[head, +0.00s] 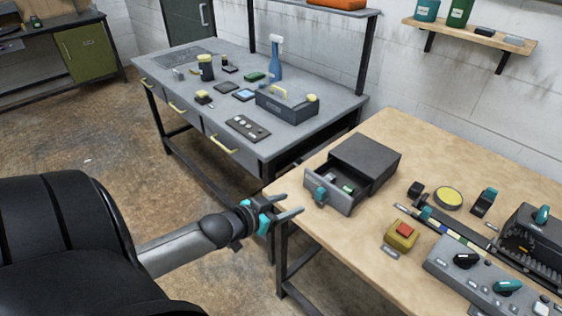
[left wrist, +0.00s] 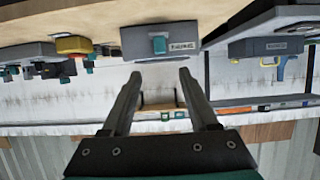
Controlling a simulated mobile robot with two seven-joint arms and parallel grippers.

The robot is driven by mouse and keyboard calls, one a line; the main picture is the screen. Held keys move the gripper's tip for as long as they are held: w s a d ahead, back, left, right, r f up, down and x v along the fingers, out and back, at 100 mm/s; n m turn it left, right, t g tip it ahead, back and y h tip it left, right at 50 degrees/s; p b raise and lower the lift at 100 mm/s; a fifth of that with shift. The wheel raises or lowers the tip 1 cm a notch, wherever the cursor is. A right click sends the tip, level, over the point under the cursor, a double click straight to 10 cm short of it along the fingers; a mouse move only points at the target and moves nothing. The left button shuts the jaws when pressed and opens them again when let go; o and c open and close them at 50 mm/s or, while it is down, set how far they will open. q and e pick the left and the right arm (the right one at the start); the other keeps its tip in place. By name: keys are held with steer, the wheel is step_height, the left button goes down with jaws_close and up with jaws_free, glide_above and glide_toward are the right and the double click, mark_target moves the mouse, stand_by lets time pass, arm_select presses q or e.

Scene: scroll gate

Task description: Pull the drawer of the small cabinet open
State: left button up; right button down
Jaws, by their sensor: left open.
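The small dark grey cabinet (head: 372,152) stands on the wooden table near its left edge. Its drawer (head: 346,200) is pulled out towards the left front, and small items show inside. A teal handle (head: 320,194) sits on the drawer front. In the left wrist view, which is upside down, the drawer front (left wrist: 185,39) shows a label and the teal handle (left wrist: 158,45). My left gripper (head: 294,202) is open and empty, just left of the handle. Its fingertips (left wrist: 160,73) point at the drawer front, apart from the handle. My right gripper is out of view.
The wooden table (head: 335,240) also holds a yellow box with a red button (head: 402,235), a grey control panel (head: 480,270) and several small parts. A grey workbench (head: 185,100) with yellow-handled drawers stands behind at the left. The floor between is clear.

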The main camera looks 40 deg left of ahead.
arm_select(q)
steer(key=shift+v, duration=1.1)
steer(key=shift+f, duration=0.15)
steer(key=s+f+g+y+b, duration=0.15)
steer(key=s+f, duration=0.25)
steer(key=f, duration=0.5)
steer(key=s+f+g+b, duration=0.2)
steer(key=s+f, duration=0.2)
steer(key=f, duration=0.5)
steer(key=s+f+g+y+b, duration=0.15)
steer(key=s+f, duration=0.25)
steer(key=f, duration=0.5)
steer(key=s+d+f+m+g+h+b, duration=0.1)
steer(key=s+d+f+g+b, duration=0.1)
steer(key=s+d+f, duration=0.5)
steer(key=s+d+f+g+h+b, duration=0.1)
steer(key=s+d+f+g, duration=0.4)
steer(key=s+f, duration=0.6)
steer(key=s+d+b, duration=0.1)
steer(key=s+d, duration=0.1)
steer(key=s, duration=0.2)
steer(key=shift+f+m, duration=0.4)
